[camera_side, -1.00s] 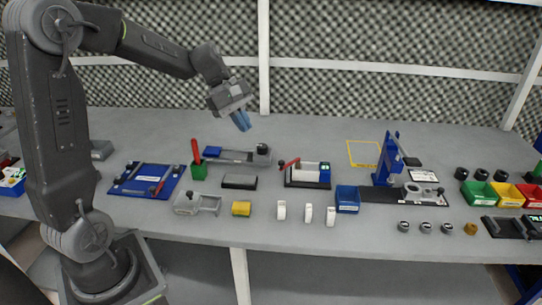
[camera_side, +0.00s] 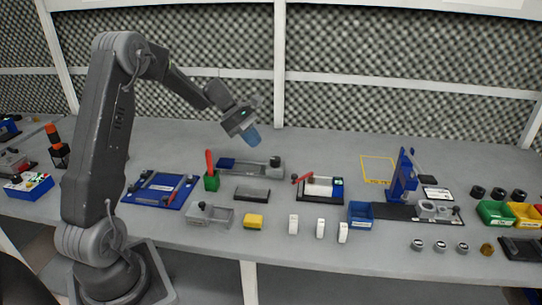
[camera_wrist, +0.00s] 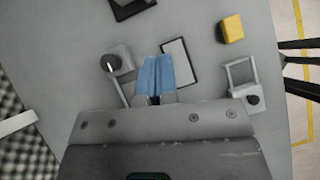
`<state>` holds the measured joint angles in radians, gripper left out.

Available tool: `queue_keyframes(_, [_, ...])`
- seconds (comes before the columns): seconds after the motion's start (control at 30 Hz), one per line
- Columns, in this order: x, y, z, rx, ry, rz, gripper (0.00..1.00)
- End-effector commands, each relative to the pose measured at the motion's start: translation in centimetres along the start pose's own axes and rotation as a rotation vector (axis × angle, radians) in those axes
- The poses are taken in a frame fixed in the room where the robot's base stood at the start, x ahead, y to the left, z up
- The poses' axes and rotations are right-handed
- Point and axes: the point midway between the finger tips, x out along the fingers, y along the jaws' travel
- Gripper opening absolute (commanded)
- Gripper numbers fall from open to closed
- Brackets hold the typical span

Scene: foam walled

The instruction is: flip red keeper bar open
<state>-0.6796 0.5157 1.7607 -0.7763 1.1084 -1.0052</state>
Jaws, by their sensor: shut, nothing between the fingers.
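A red bar (camera_side: 301,178) with a dark knob reaches out from the left end of a small fixture (camera_side: 321,199) with a black base, white block and blue end. Another red bar (camera_side: 210,162) stands nearly upright in a green block (camera_side: 211,182). A blue tray fixture (camera_side: 149,200) also carries a small dark red lever. I cannot tell which is the keeper bar. My gripper (camera_side: 254,141) is above the bench, its blue fingers shut and empty, apart from all of these. The fingers also show in the wrist view (camera_wrist: 156,75), where no red bar is visible.
Below my gripper lie a dark-framed pad (camera_wrist: 180,62), a yellow block (camera_wrist: 230,28) and a grey fixture (camera_wrist: 243,85). A grey rail with a knobbed end (camera_side: 268,167) is behind the pad.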

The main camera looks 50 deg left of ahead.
Motion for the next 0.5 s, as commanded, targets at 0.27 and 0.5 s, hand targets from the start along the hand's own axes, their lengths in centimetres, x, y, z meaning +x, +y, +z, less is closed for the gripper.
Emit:
queue_keyframes(0.27, [5.2,-0.1,0.0,0.0,0.001,-0.007,0.0])
queue_keyframes(0.5, [9.9,-0.1,0.1,0.001,0.002,-0.005,0.0])
